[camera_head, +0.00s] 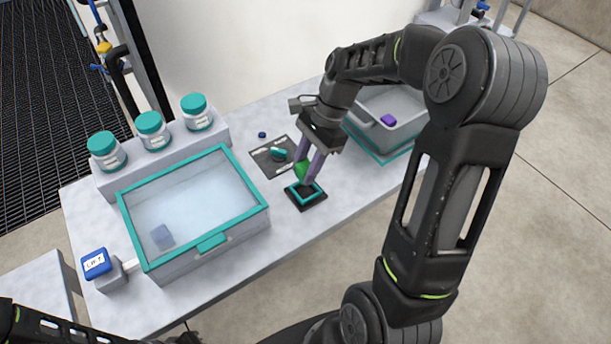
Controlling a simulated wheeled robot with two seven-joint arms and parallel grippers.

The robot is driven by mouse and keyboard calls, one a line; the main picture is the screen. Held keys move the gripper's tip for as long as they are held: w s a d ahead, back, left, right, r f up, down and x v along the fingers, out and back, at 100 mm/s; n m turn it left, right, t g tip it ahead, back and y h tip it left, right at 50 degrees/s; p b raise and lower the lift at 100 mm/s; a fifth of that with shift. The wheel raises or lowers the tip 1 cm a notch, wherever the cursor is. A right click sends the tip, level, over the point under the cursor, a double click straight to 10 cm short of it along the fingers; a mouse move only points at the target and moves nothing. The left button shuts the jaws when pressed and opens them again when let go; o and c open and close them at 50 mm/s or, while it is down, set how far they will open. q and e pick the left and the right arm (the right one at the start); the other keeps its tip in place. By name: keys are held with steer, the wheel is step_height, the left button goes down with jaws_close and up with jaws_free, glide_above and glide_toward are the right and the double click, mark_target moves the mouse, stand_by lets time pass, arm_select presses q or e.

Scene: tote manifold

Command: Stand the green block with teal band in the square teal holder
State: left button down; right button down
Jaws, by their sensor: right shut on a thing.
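The green block (301,171) is between the purple-grey fingers of my right gripper (309,171), which is shut on it. The fingers hide much of the block, and I cannot make out its teal band. The square teal holder (321,196) sits on a dark base on the table, just below the block. The block is over or at the holder's back edge; I cannot tell whether they touch. My left gripper is out of view; only dark parts of my own body show along the bottom left.
A teal-rimmed clear bin (259,215) with a blue-grey cube (162,236) stands left of the holder. Behind the holder lies a dark plate (262,159) with a teal piece (279,155). A grey tote (405,139) holds a purple block (388,120). Teal-lidded jars (150,129) line the back left.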

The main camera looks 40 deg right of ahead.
steer(key=shift+f, duration=1.9)
steer(key=shift+f, duration=0.45)
steer(key=shift+f, duration=0.15)
steer(key=c, duration=1)
jaws_free()
steer(key=shift+r, duration=0.55)
steer(key=v, duration=1.2)
steer(key=shift+r, duration=0.15)
